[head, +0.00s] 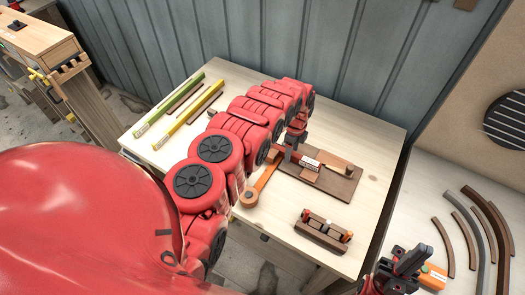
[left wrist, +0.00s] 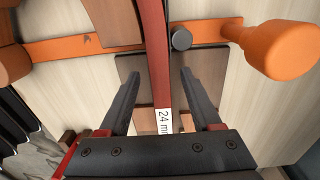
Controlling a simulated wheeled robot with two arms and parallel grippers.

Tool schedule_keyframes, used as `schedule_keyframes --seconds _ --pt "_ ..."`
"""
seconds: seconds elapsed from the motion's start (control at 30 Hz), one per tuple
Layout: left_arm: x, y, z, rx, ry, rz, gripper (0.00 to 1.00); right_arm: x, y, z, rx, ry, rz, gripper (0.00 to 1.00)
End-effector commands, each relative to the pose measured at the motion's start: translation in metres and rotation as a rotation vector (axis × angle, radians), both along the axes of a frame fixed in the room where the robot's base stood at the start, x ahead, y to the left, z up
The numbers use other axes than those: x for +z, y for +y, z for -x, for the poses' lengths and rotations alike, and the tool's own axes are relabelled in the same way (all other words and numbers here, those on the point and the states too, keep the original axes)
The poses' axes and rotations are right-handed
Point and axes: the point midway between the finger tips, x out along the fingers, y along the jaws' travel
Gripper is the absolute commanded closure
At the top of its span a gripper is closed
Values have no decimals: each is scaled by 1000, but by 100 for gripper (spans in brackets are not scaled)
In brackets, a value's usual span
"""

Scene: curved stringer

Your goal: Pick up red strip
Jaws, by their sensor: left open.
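A red strip (left wrist: 157,50) with a white "24 mm" label runs lengthwise down the middle of the left wrist view. Its near end is hidden behind the gripper body. My left gripper (left wrist: 160,74) is open, with one dark finger on each side of the strip; I cannot tell whether either finger touches it. In the head view my left gripper (head: 294,146) is over the middle of the wooden table, covering most of the strip. My right gripper (head: 408,262) is at the lower right; its jaws are unclear.
An orange clamp (left wrist: 222,34) crosses under the strip. A brown board (head: 342,188) lies beneath. A wooden holder (head: 323,231) sits near the front edge of the table (head: 372,140). Green (head: 168,104) and yellow (head: 188,114) bars lie left. Curved strips (head: 483,225) lie right.

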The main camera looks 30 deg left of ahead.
Motion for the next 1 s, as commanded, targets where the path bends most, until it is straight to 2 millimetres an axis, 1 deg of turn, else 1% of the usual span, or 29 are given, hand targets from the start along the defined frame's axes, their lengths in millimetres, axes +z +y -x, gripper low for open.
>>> schedule_keyframes --seconds 0.23,0.37,0.4,0.47,0.5,0.6,1.0 --pt "-1 0 0 0 0 0 35 0 0 0 0 0 0 100" --pt "-1 0 0 0 0 0 58 0 0 0 0 0 0 100" --pt "-1 0 0 0 0 0 66 0 0 0 0 0 0 100" --pt "-1 0 0 0 0 0 76 0 0 0 0 0 0 100" --pt "-1 0 0 0 0 0 84 0 0 0 0 0 0 100" --pt "0 0 0 0 0 0 100 0 0 0 0 0 0 100" --pt "0 0 0 0 0 0 100 0 0 0 0 0 0 100"
